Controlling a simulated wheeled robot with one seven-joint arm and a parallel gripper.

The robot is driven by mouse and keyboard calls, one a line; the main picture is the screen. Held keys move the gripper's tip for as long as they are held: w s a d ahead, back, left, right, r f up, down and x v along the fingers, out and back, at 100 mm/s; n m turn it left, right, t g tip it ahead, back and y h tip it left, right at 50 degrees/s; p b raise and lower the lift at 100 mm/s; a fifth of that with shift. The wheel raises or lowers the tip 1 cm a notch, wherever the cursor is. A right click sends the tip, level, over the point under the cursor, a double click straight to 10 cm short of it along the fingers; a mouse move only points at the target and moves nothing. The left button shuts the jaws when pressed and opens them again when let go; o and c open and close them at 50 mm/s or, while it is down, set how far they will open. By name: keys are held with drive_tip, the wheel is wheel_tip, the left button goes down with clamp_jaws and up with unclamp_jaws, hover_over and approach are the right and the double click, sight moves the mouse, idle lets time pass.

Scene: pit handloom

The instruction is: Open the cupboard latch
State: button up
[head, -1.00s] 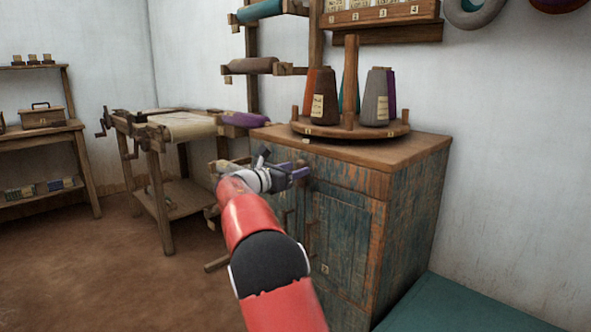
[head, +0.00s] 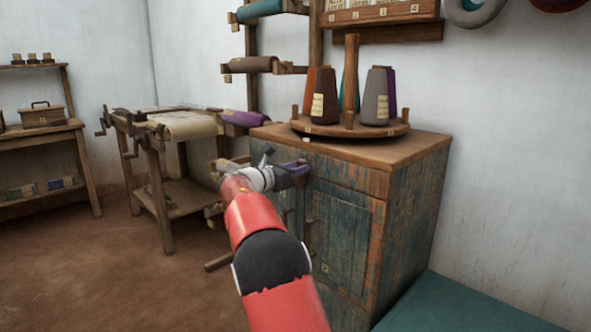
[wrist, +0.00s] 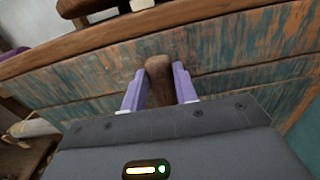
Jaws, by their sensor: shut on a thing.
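The cupboard (head: 345,235) has worn blue-green painted doors and a brown wooden top. The wooden latch (wrist: 160,82) is a brown peg at the upper front of the cupboard, seen between my fingers in the wrist view. My gripper (head: 297,171) is at the cupboard's upper front edge. Its two purple fingers (wrist: 159,86) are shut on the latch, one on each side. In the head view the latch is mostly hidden by my gripper. Both doors look closed, though my arm covers part of the left one.
A round wooden stand (head: 350,128) with several yarn cones sits on the cupboard top. A wooden frame with a cloth roll (head: 185,125) stands to the left. A teal mat or bench (head: 470,305) lies at lower right. The floor at left is open.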

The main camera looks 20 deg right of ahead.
drive_tip(key=shift+f+m+b, duration=0.1)
drive_tip(key=shift+m+b, duration=4)
drive_tip(key=shift+m, duration=4.7)
drive_tip(key=o, duration=1)
